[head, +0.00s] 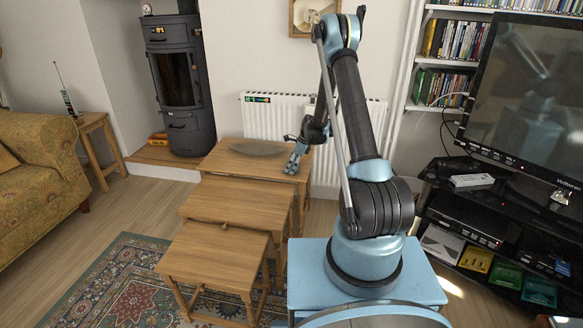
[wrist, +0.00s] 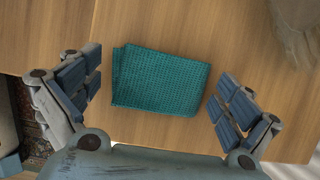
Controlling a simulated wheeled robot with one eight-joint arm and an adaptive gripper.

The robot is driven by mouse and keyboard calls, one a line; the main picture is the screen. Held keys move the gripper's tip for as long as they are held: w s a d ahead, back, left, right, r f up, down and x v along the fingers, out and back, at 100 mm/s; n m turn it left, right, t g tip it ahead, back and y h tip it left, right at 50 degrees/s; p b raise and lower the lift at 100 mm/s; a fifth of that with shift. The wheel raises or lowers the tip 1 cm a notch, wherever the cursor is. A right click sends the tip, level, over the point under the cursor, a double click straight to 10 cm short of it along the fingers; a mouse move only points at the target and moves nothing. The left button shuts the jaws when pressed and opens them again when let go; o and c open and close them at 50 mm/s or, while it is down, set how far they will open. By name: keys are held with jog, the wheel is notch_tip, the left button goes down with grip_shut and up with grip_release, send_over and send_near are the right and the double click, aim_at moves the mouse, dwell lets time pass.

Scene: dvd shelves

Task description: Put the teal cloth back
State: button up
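The teal cloth (wrist: 160,80) lies folded and flat on a wooden table top (wrist: 200,24) in the wrist view. My gripper (wrist: 155,87) is open above it, with one finger pad set to the left of the cloth and the other to its right. The fingers look apart from the cloth. In the head view my gripper (head: 293,161) hangs at the right edge of the tallest nesting table (head: 222,164). I cannot make out the cloth in the head view.
Lower nesting tables (head: 235,205) stand in front. A radiator (head: 270,118) and stove (head: 180,85) are behind, a television (head: 525,100) right.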

dwell(0.3)
jog(key=s+d+r+n+h, duration=0.15)
jog(key=s+d+r, duration=0.3)
jog(key=r, duration=0.65)
jog(key=s+d+r+n, duration=0.35)
jog(key=s+r, duration=0.25)
jog(key=r, duration=0.6)
jog(key=s+d+r+n, duration=0.2)
jog(key=s+r+n, duration=0.15)
jog(key=s, duration=0.35)
jog(key=s+d+r+n, duration=0.2)
jog(key=s+d+r, duration=0.15)
jog(key=s, duration=0.35)
jog(key=s+d+f+n+h, duration=0.1)
jog(key=s+n, duration=0.2)
jog(key=s, duration=0.5)
jog(key=s+d+f+n+t+h, duration=0.1)
jog(key=s+d+f+n, duration=0.1)
jog(key=s, duration=0.7)
jog(key=s+d+f+n+h, duration=0.1)
jog(key=s+d+n, duration=0.1)
jog(key=s+n, duration=0.3)
jog(key=shift+s+d+f, duration=0.15)
jog(key=shift+s+f, duration=0.15)
jog(key=shift+s, duration=1.4)
